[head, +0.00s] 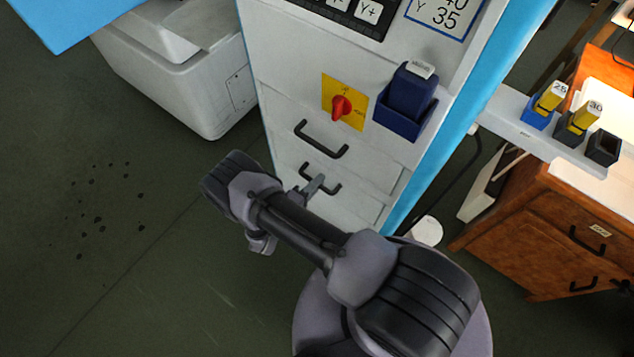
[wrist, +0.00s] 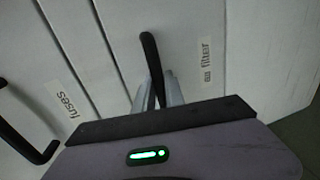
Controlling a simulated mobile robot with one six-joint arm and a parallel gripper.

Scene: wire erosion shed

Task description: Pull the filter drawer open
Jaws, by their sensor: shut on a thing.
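The filter drawer (wrist: 185,25) is a pale grey front with a "filter" label (wrist: 207,60) and a black bar handle (wrist: 150,50). In the head view its handle (head: 308,171) is the lower of two on the cabinet, partly hidden by my gripper (head: 313,188). In the wrist view my gripper (wrist: 157,92) has its two grey fingers on either side of the handle bar, shut on it. I cannot tell whether the drawer stands out from the cabinet.
The fuses drawer, with its black handle (head: 320,140), lies just above. A red rotary switch (head: 341,107) and a dark blue holder (head: 404,113) are higher up. A wooden cabinet (head: 560,225) stands at the right. The floor (head: 130,250) at the left is clear, with dark spots.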

